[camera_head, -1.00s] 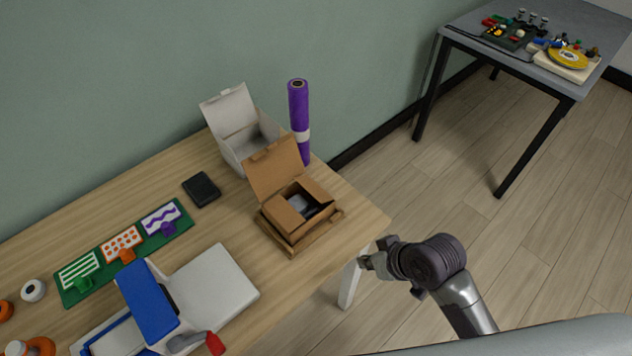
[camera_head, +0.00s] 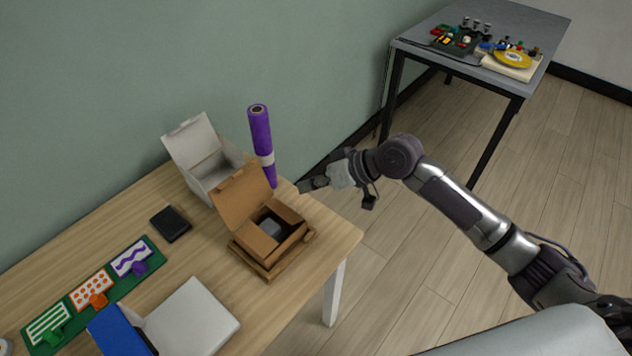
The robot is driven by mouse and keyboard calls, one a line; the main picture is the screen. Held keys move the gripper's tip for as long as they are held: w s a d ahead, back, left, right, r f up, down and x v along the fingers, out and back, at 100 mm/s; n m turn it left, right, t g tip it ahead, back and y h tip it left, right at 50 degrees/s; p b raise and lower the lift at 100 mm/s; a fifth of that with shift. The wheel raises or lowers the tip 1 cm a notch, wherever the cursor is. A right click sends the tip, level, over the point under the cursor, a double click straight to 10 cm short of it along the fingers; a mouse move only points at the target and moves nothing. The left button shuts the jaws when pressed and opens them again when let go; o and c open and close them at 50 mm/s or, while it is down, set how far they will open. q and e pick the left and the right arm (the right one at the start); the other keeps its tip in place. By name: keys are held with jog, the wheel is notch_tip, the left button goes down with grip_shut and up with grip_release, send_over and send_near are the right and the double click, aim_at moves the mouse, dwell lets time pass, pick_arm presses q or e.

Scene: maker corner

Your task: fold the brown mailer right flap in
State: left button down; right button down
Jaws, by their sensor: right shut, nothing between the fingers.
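The brown mailer (camera_head: 244,202) stands near the right end of the wooden table with its lid raised at the back. Its side flaps stick up at an angle, and a grey item lies inside. The right flap (camera_head: 286,212) leans outward over the box's right side. My right gripper (camera_head: 303,187) is shut and empty, just to the right of and above the right flap, apart from it as far as I can tell. Its arm comes in from the right. My left gripper is not in view.
A white open box (camera_head: 206,160) and an upright purple roll (camera_head: 261,140) stand behind the mailer. A black pad (camera_head: 170,223), a green board (camera_head: 120,283) with cards and a white-and-blue device (camera_head: 195,318) lie left. A grey side table (camera_head: 490,40) holds small parts.

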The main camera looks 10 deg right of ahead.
aim_at(274, 210)
jog(key=x, duration=0.5)
jog(key=shift+w+a+f+p, duration=0.1)
jog(key=shift+w+a+p, duration=0.05)
jog(key=shift+a+p, duration=0.2)
jog(key=shift+s+a+f+p, duration=0.15)
jog(key=shift+s+a+f, duration=0.1)
jog(key=shift+f, duration=0.3)
jog(key=shift+s+a+f+p, duration=0.15)
jog(key=shift+s+f, duration=0.05)
jog(key=shift+f, duration=0.35)
jog(key=shift+s+a+f, duration=0.2)
jog(key=shift+f, duration=0.45)
